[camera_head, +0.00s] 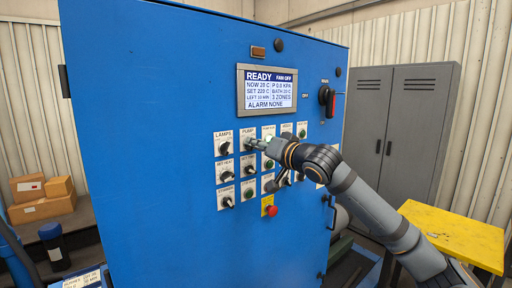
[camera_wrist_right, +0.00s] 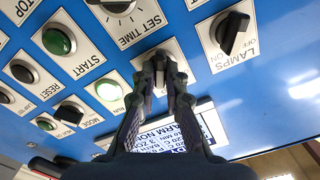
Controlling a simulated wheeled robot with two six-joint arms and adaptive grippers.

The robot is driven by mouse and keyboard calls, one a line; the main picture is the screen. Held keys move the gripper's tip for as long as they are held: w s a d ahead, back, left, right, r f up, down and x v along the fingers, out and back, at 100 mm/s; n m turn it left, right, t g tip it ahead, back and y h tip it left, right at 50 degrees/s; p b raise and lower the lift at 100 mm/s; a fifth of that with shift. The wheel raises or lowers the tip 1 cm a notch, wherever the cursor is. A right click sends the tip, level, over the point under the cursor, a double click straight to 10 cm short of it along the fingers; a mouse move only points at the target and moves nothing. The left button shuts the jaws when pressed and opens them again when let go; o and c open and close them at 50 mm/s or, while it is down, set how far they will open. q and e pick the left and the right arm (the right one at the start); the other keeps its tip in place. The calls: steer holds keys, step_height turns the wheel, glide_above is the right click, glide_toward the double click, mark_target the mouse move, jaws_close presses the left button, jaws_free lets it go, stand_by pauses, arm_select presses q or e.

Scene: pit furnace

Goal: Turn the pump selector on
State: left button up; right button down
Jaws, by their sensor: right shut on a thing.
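The pump selector is on the blue cabinet's control panel, under the PUMP label (camera_head: 248,132), right of the lamps selector (camera_head: 225,148). My right gripper (camera_head: 251,144) reaches in from the right and covers most of it. In the right wrist view my right gripper (camera_wrist_right: 168,82) is shut on the pump selector's dark knob, in front of its white plate (camera_wrist_right: 150,58). The fingers hide which way the knob points. The lamps selector also shows there, close beside the fingers (camera_wrist_right: 235,32). My left gripper is not in view.
The display (camera_head: 267,90) reads READY, FAN OFF, P 0.0 KPA, ALARM NONE. Several knobs and buttons crowd around, with a red emergency button (camera_head: 271,210) below and a red-black rotary switch (camera_head: 327,98) at right. A yellow table (camera_head: 455,235) stands right of the cabinet.

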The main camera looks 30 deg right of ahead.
stand_by(0.3)
steer(key=c, duration=1.4)
jaws_free()
steer(key=shift+w+f, duration=0.1)
